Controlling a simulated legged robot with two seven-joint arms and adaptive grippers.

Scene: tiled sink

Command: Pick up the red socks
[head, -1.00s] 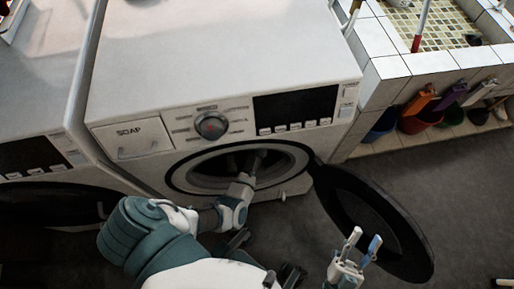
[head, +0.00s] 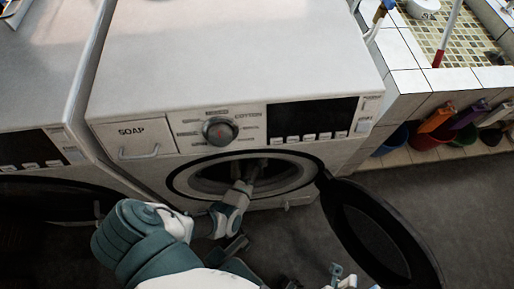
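No red socks show in the head view. A white washing machine (head: 240,62) stands in front of me with its round drum opening (head: 208,182) uncovered. Its dark round door (head: 380,232) hangs open to the right. My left arm reaches into the opening, and the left gripper (head: 257,170) is inside the dark drum. Its fingers are too dark to tell open from shut, and the drum's inside is hidden. My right gripper (head: 341,272) is at the bottom edge, left of the door, partly cut off. Its fingertips look apart, with nothing seen between them.
Another washing machine (head: 38,75) stands close on the left. A tiled sink (head: 415,85) is at the upper right, with several coloured containers (head: 435,120) on a ledge below it. The dark floor (head: 455,190) to the right is clear.

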